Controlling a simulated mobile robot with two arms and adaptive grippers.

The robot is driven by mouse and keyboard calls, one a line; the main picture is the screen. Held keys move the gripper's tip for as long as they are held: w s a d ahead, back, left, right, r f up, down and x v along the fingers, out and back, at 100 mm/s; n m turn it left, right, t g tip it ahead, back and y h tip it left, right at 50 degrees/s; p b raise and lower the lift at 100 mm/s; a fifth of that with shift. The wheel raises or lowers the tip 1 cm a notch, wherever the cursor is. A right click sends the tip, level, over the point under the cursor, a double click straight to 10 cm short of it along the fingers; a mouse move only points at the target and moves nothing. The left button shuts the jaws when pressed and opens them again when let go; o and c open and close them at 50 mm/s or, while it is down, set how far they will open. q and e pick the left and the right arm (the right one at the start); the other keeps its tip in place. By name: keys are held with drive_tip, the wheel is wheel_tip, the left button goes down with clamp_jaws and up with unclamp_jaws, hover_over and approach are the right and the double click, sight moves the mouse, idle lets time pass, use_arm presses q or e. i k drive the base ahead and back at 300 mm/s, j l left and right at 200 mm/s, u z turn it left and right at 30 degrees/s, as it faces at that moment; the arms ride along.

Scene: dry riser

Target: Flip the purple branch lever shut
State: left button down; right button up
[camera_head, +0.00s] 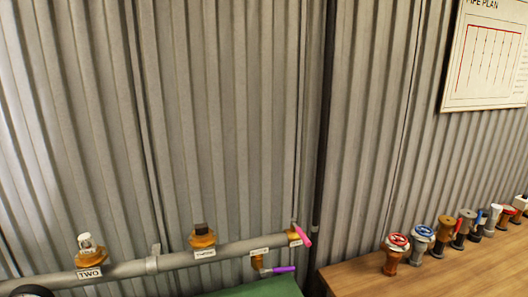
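The purple branch lever (283,269) is at the lower middle, on a small brass valve below the grey pipe (225,252). It points to the right, roughly level. A pink lever (307,236) sits above it near the pipe's right end and slants. Neither of my grippers is in view.
Brass outlets stand on the pipe, one labelled TWO (88,273) and another (202,237) with a dark cap. A wooden bench (430,275) at right bears a row of several valves (395,254). A green surface (262,288) lies below the levers. A corrugated wall stands behind.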

sight(262, 272)
drive_tip(key=k, duration=1.1)
